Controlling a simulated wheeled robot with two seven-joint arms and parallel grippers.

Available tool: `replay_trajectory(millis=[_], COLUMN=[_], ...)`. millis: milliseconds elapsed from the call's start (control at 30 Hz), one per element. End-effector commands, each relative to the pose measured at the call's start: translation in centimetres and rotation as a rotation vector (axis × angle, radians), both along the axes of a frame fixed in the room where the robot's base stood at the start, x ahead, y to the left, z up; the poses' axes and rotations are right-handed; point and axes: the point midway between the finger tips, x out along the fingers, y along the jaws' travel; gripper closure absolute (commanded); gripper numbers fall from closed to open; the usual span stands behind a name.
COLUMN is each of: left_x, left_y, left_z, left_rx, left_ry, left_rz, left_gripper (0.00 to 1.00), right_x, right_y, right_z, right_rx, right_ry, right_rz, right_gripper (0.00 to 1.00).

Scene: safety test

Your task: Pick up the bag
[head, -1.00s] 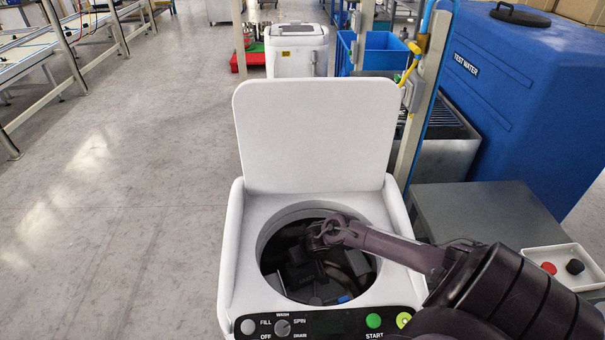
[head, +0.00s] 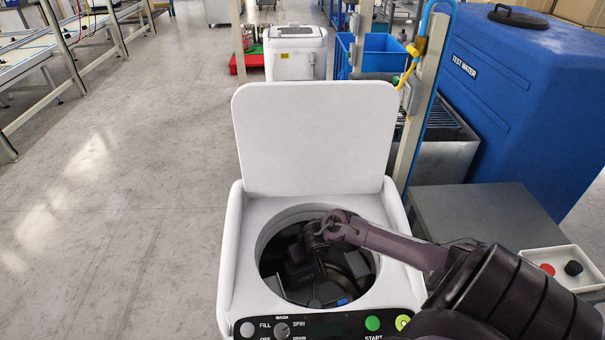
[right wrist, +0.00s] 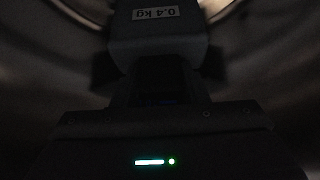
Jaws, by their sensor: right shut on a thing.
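The bag (right wrist: 155,40) shows in the right wrist view as a grey block-like shape with a white "0.4 kg" label that reads upside down. My right gripper (right wrist: 160,72) is shut on it, with a dark finger at each side. In the head view my right arm reaches from the right into the round opening of a white top-loading washer (head: 232,255). My right gripper (head: 302,272) is down inside the dark drum there. The bag cannot be made out clearly in that view. My left gripper is not in view.
The washer's lid (head: 315,140) stands open behind the drum. A grey table (head: 480,215) with a button box (head: 562,262) is at the right. A blue water tank (head: 530,100) and a post (head: 418,110) stand behind. The floor at left is clear.

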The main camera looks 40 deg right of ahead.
Motion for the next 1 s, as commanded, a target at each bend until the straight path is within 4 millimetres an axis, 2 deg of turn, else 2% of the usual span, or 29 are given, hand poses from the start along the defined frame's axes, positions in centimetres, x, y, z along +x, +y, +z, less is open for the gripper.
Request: replay_trajectory(millis=[33, 600, 800, 1000], left_x=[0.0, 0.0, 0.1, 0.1], left_y=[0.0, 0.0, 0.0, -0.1], left_z=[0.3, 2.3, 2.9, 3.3], left_rx=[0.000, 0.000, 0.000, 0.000], left_ry=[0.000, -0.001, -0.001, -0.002], left_rz=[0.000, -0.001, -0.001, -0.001], left_gripper=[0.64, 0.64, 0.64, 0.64], right_x=[0.2, 0.3, 0.2, 0.3], right_y=[-0.1, -0.1, -0.1, -0.1], right_z=[1.2, 12.2, 15.3, 17.3], right_rx=[-0.002, -0.001, -0.002, -0.002], right_ry=[-0.007, -0.009, -0.007, -0.008], right_rz=[0.000, -0.001, 0.000, -0.002], right_gripper=[1.00, 1.00, 1.00, 1.00])
